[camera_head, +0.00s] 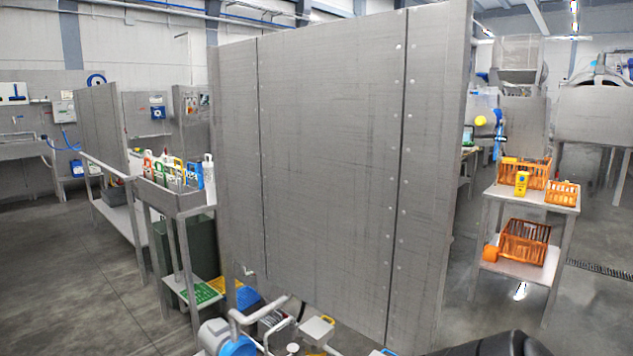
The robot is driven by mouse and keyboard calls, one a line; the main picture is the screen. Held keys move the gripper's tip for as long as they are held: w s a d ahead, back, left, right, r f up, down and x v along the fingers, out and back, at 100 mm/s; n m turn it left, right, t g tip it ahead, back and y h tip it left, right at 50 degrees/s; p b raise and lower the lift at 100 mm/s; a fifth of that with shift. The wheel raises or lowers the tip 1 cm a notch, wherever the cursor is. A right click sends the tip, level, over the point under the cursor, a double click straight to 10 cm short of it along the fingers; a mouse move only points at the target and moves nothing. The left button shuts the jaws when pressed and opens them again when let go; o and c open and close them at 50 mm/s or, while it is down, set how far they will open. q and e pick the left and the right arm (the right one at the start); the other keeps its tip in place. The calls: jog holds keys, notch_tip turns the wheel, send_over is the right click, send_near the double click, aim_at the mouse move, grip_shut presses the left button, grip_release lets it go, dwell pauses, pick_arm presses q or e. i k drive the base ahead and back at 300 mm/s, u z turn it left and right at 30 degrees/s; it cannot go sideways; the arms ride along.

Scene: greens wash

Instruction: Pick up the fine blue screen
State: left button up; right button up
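A flat blue piece (247,297) lies low behind the left edge of the big grey panel and looks like the blue screen; its mesh is too small to judge. The panel and pipework hide part of the blue piece's surroundings. Neither of my grippers shows.
The tall grey panel (330,170) fills the middle and blocks the way ahead. Piping with a blue-faced fitting (238,346) stands at its foot. A cart (530,197) with orange baskets stands right. Open floor (80,290) lies left.

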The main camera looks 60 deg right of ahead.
aim_at(194, 180)
jog(key=z, duration=0.45)
jog(key=i, duration=3.9)
jog(key=z, duration=1.35)
